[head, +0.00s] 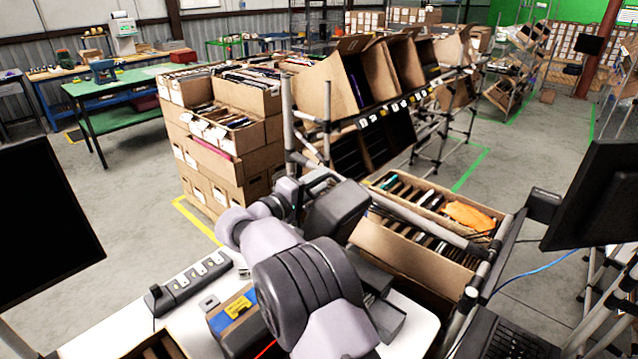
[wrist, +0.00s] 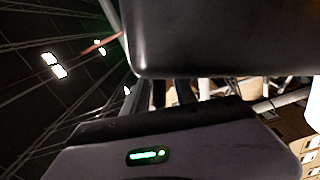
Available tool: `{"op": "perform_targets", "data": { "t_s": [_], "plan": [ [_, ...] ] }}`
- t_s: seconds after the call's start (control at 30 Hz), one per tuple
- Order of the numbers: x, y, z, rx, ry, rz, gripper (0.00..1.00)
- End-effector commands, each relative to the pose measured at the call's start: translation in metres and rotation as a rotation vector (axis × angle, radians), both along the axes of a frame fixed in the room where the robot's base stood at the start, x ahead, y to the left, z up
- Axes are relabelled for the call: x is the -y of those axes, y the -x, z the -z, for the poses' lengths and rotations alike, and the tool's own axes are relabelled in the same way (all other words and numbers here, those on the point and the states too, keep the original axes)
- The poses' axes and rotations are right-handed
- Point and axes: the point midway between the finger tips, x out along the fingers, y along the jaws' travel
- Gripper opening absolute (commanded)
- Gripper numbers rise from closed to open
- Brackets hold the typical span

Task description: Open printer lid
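The printer (head: 383,322) is a dark grey machine on the white table, partly hidden behind my arm. A dark, rounded, box-like part, which looks like its lid (head: 338,212), stands raised and tilted above it. My gripper (head: 318,181) is at the far upper-left side of this lid, close to it; I cannot tell whether they touch. The fingers are mostly hidden. In the wrist view a large smooth dark surface, probably the lid (wrist: 215,38), fills the top. Below it is a dark grey body with a green light. No fingertips show clearly there.
File-filled cartons (head: 425,235) stand just behind the printer. Monitors stand at left (head: 45,225) and right (head: 597,200); a laptop (head: 510,340) is front right.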

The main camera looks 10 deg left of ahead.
Motion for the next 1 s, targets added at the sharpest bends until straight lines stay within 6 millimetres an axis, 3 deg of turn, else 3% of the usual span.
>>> {"op": "perform_targets", "data": {
  "t_s": [0.27,0.43,1.0],
  "plan": [
    [0.0008,-0.0011,-0.0002,0.0,0.0,0.0,0.32],
    [0.0007,-0.0011,-0.0003,0.001,-0.001,0.0,0.0],
    [0.0005,-0.0012,-0.0018,0.002,-0.001,-0.001,0.0]
  ]
}}
